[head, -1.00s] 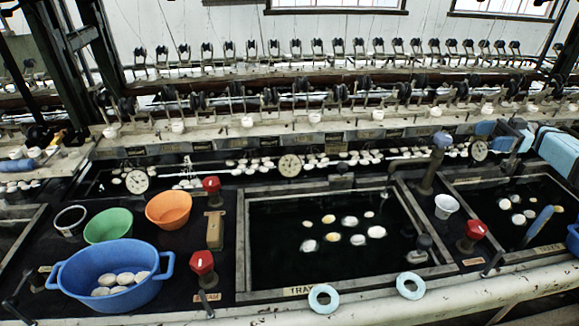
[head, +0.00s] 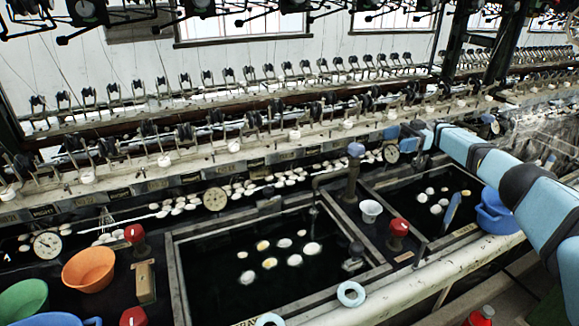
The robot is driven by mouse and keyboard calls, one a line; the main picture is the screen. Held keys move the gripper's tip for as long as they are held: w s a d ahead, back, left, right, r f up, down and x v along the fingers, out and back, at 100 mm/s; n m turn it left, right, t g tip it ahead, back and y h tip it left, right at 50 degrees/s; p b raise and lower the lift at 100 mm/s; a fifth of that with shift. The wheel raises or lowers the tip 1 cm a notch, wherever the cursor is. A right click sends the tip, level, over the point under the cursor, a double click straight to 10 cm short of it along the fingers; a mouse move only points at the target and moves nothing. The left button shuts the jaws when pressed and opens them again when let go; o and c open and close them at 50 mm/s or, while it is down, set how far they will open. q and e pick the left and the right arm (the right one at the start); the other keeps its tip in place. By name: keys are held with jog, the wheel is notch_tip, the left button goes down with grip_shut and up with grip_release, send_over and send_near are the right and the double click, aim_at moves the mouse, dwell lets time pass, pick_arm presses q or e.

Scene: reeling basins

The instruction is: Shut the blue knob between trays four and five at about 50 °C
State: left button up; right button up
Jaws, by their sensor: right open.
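The blue knob (head: 355,149) tops a dark upright post between two dark water trays. A bent spout (head: 314,192) runs from the post over the left tray (head: 172,262). The right tray (head: 462,236) lies on the post's other side. Tray numbers are not readable. My right gripper (head: 404,134) reaches in from the right, open and empty, right of the knob and apart from it. A round dial (head: 391,153) sits just below the gripper; its reading is too small to tell. My left gripper is not in view.
A red knob (head: 398,228) and a white cup (head: 370,211) stand in front of the post. A blue basin (head: 494,212) lies right of the right tray. Orange (head: 89,268) and green (head: 24,299) bowls are at left. Reeling spindles line the back.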

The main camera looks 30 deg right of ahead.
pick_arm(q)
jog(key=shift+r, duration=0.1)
pick_arm(e)
jog(key=shift+s+f, duration=0.1)
jog(key=m+t+h+p, duration=0.4)
jog(key=m+t+p, duration=0.15)
jog(key=t, duration=0.25)
send_near(357, 145)
jog(key=shift+m, duration=0.25)
jog(key=x, duration=0.9)
jog(key=shift+a+f, duration=0.3)
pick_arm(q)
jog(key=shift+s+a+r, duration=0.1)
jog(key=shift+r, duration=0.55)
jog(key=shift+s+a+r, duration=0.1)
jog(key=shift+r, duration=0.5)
pick_arm(e)
jog(key=shift+w+a, duration=0.2)
jog(key=shift+a, duration=0.05)
jog(key=shift+c, duration=0.3)
